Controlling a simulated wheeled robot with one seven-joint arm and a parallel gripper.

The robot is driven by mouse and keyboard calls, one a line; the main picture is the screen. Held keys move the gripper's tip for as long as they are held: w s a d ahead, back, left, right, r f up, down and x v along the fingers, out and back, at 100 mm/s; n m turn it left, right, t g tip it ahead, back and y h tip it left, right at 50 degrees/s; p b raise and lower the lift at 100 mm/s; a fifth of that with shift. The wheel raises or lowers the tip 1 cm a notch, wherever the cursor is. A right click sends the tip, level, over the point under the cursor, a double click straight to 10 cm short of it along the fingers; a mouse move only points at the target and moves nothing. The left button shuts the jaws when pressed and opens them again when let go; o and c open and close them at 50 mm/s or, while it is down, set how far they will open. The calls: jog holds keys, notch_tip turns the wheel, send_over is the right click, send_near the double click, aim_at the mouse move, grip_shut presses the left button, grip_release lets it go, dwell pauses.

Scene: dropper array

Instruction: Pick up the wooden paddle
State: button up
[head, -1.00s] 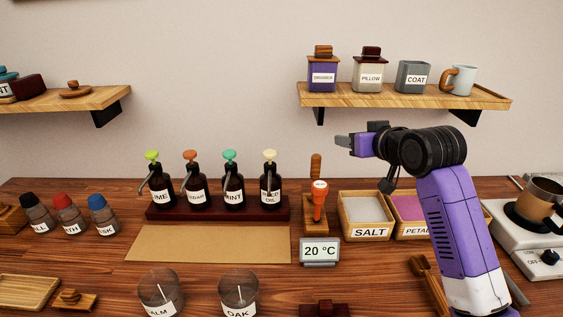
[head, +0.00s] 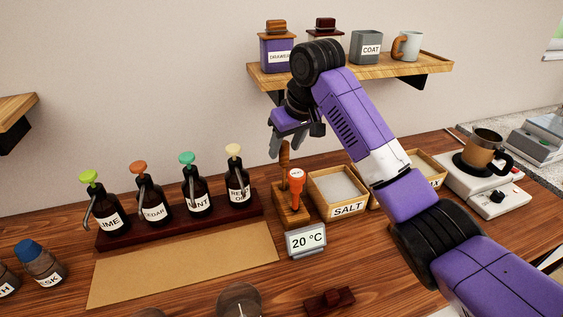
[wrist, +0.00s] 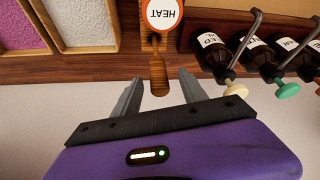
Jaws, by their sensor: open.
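The wooden paddle (head: 284,158) stands upright in a small wooden holder (head: 291,216), with only its brown handle showing clearly. In the wrist view the paddle (wrist: 158,74) appears between the two finger tips. My gripper (head: 283,146) is open at the top of the handle, pointing downward; it also shows open in the wrist view (wrist: 158,82). No finger is seen pressing on the handle. The paddle's lower part is hidden by the holder and the orange HEAT tool.
The orange HEAT tool (head: 296,187) stands close in front of the paddle. Pump bottles (head: 198,194) stand on a dark rack to the left. The SALT box (head: 342,197) is to the right. A shelf (head: 425,68) is above, and a temperature display (head: 306,240) is in front.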

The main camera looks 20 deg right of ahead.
aim_at(281, 159)
jog(key=shift+p+x, duration=0.7)
jog(key=shift+x, duration=2.45)
jog(key=shift+d, duration=0.1)
grip_shut()
